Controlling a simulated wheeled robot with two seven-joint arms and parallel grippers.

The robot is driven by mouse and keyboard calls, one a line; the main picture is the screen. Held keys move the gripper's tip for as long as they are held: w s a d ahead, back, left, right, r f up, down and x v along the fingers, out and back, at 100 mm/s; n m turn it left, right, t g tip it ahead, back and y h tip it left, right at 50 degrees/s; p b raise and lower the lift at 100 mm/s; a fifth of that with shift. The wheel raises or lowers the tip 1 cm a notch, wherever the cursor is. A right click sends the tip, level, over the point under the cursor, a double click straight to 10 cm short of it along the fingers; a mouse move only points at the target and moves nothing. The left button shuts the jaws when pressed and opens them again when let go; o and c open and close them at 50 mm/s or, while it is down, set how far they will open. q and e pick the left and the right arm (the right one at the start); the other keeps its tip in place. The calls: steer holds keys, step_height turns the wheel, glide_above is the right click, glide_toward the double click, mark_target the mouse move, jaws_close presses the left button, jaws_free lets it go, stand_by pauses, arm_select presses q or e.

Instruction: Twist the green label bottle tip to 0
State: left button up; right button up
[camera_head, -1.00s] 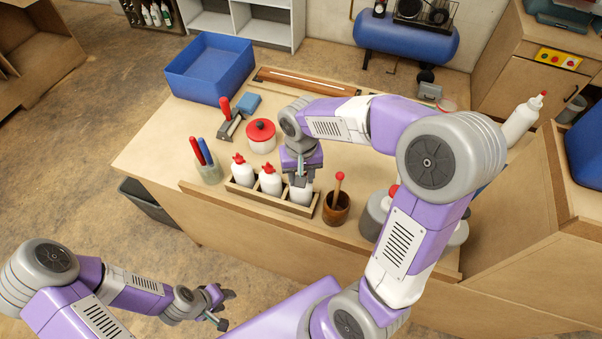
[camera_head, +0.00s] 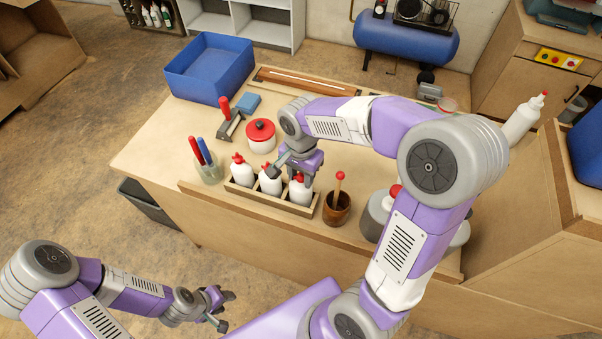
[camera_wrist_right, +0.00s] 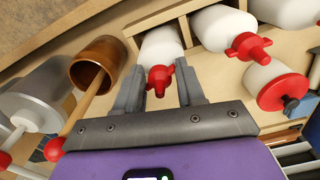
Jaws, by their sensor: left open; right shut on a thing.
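Three white bottles with red tips stand upright in a wooden rack (camera_head: 262,199) near the table's front edge: a left bottle (camera_head: 241,176), a middle bottle (camera_head: 269,184) and a right bottle (camera_head: 299,194). No green label shows on any of them. My right gripper (camera_head: 298,175) is over the right bottle, its fingers on either side of the red tip. In the right wrist view the gripper (camera_wrist_right: 160,77) is shut on this tip (camera_wrist_right: 159,79), with the white body (camera_wrist_right: 160,45) beyond. My left gripper (camera_head: 222,308) is open and empty, low in front of the table.
A wooden cup with a red-ended stick (camera_head: 336,209) stands just right of the rack. A jar of pens (camera_head: 208,171) is to its left and a red-lidded pot (camera_head: 261,137) behind. Grey containers (camera_head: 377,214) stand farther right.

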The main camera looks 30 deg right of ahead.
steer(key=shift+f, duration=0.1)
steer(key=m, duration=0.3)
steer(key=shift+s+m, duration=0.1)
steer(key=shift+m, duration=0.3)
steer(key=o, duration=0.7)
step_height(320, 180, up, 7)
steer(key=p, duration=0.6)
steer(key=shift+r, duration=0.2)
steer(key=shift+f, duration=0.1)
